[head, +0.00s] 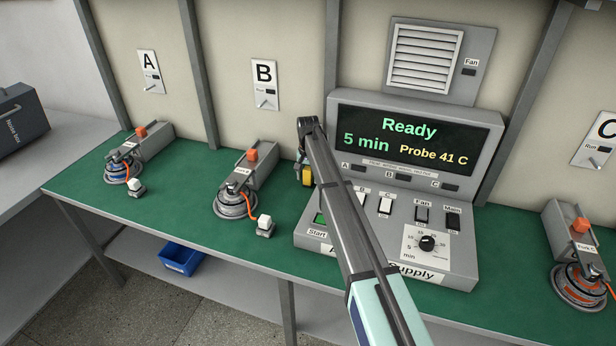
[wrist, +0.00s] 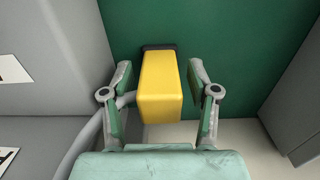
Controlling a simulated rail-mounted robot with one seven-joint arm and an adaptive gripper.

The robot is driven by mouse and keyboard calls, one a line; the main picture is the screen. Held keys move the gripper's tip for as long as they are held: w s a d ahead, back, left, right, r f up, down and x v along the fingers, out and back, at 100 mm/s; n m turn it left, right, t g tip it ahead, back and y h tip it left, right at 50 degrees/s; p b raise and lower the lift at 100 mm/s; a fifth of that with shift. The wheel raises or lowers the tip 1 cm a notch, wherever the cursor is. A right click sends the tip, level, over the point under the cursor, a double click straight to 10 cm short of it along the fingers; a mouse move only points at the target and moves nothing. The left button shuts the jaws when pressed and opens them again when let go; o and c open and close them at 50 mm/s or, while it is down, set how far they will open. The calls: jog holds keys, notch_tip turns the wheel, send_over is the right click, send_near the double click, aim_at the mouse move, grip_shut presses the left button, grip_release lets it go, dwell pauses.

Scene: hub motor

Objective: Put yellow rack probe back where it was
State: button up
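The yellow probe (head: 307,176) shows just left of the supply console in the head view, below the dark end of my arm. In the wrist view the yellow probe (wrist: 161,92) is a block with a dark far end, and it sits between the two fingers of my gripper (wrist: 160,72). A gap shows on each side between fingertips and probe, so the gripper is open around it. A grey curved piece beside the probe runs down to the left; I cannot tell what it joins. My gripper is mostly hidden in the head view.
The supply console (head: 455,265) stands close right of the probe, its screen (head: 410,140) reading "Ready", "5 min", "Probe 41 C". Motor fixtures A (head: 150,140), B (head: 250,175) and C (head: 572,235) stand along the green bench (head: 190,220). A blue bin (head: 182,258) is below.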

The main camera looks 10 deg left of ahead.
notch_tip(320, 180, up, 12)
jog(key=b, duration=0.2)
jog(key=shift+r+b, duration=0.15)
jog(key=shift+b, duration=0.15)
